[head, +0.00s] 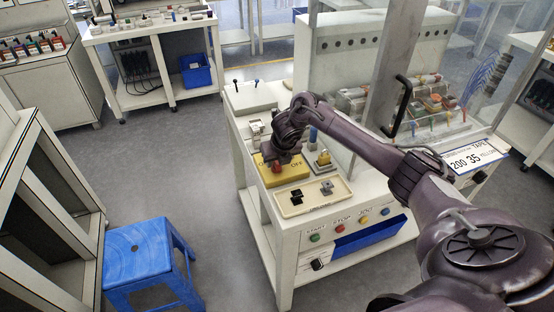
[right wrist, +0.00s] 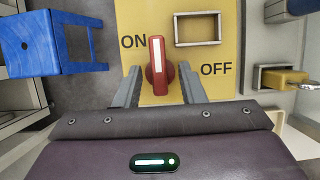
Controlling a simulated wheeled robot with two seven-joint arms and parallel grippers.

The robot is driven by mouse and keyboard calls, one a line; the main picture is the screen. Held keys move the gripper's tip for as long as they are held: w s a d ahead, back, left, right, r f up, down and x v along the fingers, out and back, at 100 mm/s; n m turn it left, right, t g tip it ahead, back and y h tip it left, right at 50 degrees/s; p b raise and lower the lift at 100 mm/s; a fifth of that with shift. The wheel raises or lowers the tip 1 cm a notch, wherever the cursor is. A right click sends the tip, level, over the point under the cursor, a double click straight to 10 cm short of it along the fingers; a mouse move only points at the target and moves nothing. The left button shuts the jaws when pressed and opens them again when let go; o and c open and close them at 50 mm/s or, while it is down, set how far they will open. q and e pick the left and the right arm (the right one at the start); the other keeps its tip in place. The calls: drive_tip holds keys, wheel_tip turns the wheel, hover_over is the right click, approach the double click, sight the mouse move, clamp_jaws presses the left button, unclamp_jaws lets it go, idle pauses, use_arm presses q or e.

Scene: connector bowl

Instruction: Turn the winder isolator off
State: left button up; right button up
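The winder isolator is a yellow plate (head: 295,173) on the near left of the machine's bench, marked ON and OFF. In the right wrist view its plate (right wrist: 181,20) carries a red handle (right wrist: 158,72) with a white stripe. The handle lies nearly upright in that picture, its upper end beside the word ON; OFF is to its right. My right gripper (right wrist: 159,72) is open, one finger on each side of the handle, with gaps showing. In the head view the gripper (head: 275,161) is over the isolator and hides part of it. My left gripper is not in view.
A beige tray (head: 313,198) with small dark and grey parts lies in front of the isolator. START, STOP and JOG buttons (head: 339,227) are on the front panel. A blue stool (head: 137,247) stands at left. A clear guard with a black handle (head: 401,105) is at right.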

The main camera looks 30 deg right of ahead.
clamp_jaws()
idle(0.3)
